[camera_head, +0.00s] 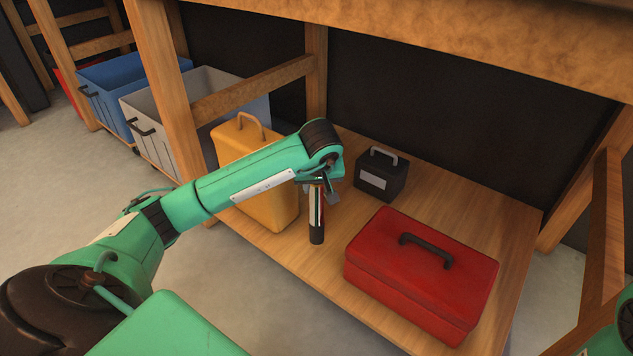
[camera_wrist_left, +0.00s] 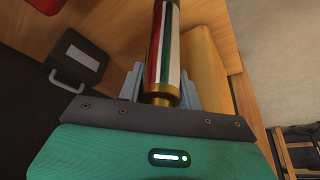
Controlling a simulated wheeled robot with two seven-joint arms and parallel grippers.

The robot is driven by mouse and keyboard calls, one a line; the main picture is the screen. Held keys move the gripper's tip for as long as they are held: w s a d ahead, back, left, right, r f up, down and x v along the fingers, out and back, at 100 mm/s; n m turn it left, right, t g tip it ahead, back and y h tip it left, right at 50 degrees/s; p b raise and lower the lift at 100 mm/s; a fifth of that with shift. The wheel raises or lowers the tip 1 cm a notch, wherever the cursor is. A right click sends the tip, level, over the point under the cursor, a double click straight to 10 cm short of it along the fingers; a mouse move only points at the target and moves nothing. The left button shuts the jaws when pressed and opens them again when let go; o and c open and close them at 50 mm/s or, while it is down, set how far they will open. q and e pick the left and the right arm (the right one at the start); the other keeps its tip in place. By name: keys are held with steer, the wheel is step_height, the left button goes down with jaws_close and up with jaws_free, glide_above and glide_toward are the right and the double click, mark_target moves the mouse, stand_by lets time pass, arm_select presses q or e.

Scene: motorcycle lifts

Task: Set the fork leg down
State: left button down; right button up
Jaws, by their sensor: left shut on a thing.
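The fork leg (camera_head: 316,220) is a slim upright tube with a black lower end, over the low wooden shelf (camera_head: 420,195). In the left wrist view the fork leg (camera_wrist_left: 166,50) shows red, white and green stripes and a gold collar. My left gripper (camera_head: 321,189) is shut on its upper part. The left gripper's fingers (camera_wrist_left: 160,90) also show in the wrist view, one on each side of the gold collar. I cannot tell whether the black end touches the shelf. My right gripper is not in view.
A yellow case (camera_head: 262,170) stands just left of the fork leg. A small black box (camera_head: 382,177) is behind right and a red toolbox (camera_head: 420,275) is front right. Wooden posts and a beam frame the shelf. Grey (camera_head: 175,120) and blue (camera_head: 120,85) bins stand left.

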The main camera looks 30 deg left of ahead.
mark_target(317, 216)
arm_select(q)
step_height(317, 216, down, 4)
steer(key=shift+f+b, duration=0.1)
steer(key=shift+b, duration=1.1)
steer(key=c, duration=0.9)
jaws_free()
steer(key=shift+c, duration=0.2)
